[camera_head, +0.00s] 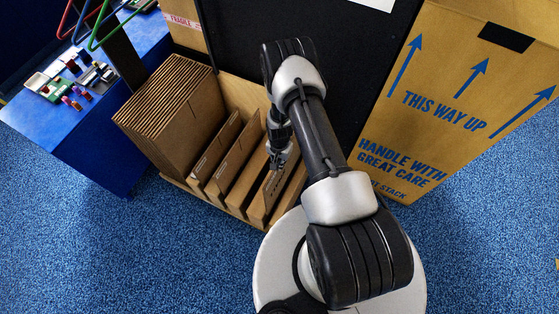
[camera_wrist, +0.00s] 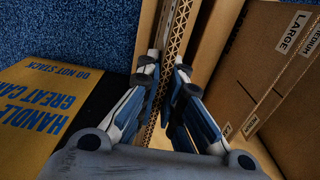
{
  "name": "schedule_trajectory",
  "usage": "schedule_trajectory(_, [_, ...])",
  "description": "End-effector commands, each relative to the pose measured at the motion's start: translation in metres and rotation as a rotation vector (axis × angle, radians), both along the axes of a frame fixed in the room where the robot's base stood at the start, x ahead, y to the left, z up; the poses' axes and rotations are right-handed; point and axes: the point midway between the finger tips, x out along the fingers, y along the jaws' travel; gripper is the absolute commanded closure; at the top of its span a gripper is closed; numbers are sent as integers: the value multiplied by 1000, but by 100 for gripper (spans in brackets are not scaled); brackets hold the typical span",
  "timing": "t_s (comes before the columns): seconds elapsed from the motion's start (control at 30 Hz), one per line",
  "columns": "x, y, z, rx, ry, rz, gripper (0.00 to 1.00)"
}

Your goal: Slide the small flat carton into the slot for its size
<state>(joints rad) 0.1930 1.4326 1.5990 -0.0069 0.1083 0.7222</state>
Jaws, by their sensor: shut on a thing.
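My gripper (camera_wrist: 166,78) is shut on a thin flat carton (camera_wrist: 176,45), whose corrugated edge runs between the fingers in the wrist view. In the head view my gripper (camera_head: 279,160) is at the right part of a wooden slotted rack (camera_head: 232,218), pointing down. The held carton (camera_head: 271,188) is upright there among the boards, partly hidden by my gripper and arm. I cannot tell how deep it sits. Boards marked LARGE (camera_wrist: 291,32) and MEDIUM (camera_wrist: 312,48) stand to the right in the wrist view; smaller labels are hard to read.
A thick stack of flat cartons (camera_head: 165,112) fills the rack's left end. A large printed box (camera_head: 440,110) stands at right, and a black panel (camera_head: 355,55) behind the rack. A blue table (camera_head: 60,135) with small items is at left. Blue carpet in front is clear.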

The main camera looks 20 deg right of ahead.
Motion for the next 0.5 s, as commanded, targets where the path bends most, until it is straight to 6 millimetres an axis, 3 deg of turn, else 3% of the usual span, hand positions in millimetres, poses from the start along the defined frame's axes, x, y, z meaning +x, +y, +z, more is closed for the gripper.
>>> schedule_trajectory(0.5, [-1, 0, -45, 0, 1, 0, 100])
